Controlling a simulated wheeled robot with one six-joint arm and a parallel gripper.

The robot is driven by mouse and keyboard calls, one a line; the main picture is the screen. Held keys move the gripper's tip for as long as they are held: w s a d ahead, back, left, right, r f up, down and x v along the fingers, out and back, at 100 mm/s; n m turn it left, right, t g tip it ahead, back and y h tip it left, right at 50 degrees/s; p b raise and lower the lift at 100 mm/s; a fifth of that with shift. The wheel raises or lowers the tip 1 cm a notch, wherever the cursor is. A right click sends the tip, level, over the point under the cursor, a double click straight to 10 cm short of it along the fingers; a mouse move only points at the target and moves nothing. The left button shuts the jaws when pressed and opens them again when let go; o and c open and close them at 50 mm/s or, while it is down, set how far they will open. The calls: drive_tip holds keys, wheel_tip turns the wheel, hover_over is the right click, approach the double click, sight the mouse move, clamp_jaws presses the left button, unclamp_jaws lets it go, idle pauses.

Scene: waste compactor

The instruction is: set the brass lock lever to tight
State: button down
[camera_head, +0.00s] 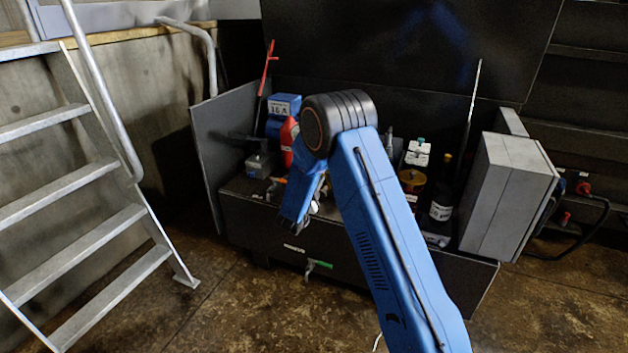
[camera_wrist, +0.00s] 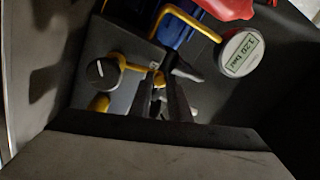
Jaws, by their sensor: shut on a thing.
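The brass lock lever (camera_wrist: 132,67) shows in the wrist view as a small yellow-gold bar beside a round dark knob with a white mark (camera_wrist: 102,73). My gripper (camera_wrist: 164,82) is shut on the lever's right end, its dark fingers hiding part of it. Any tight marking is too small or dark to read. In the head view my gripper (camera_head: 313,207) is low at the compactor's front, mostly behind my blue arm, and the lever cannot be clearly made out there.
A red bottle (camera_head: 288,140), a dark bottle (camera_head: 441,202) and a grey box (camera_head: 500,190) crowd the compactor. Metal stairs (camera_head: 85,200) stand left; floor in front is clear.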

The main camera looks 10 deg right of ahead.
drive_tip(key=d+m, duration=0.1)
drive_tip(key=m, duration=0.1)
drive_tip(key=s+m, duration=0.1)
drive_tip(key=shift+s+d+m, duration=0.2)
drive_tip(key=shift+d+m, duration=0.2)
drive_tip(key=shift+s+d+f+m+h, duration=0.15)
drive_tip(key=shift+s+d+m, duration=0.2)
drive_tip(key=shift+m, duration=0.45)
drive_tip(key=shift+s+d+f+m+h, duration=0.15)
drive_tip(key=shift+d+m, duration=0.25)
drive_tip(key=shift+m, duration=0.4)
drive_tip(key=shift+s, duration=0.1)
drive_tip(key=c, duration=1.9)
unclamp_jaws()
drive_tip(key=shift+c, duration=0.2)
drive_tip(key=shift+r, duration=0.1)
drive_tip(key=v, duration=1.7)
drive_tip(key=shift+a+r, duration=0.2)
drive_tip(key=shift+s, duration=0.1)
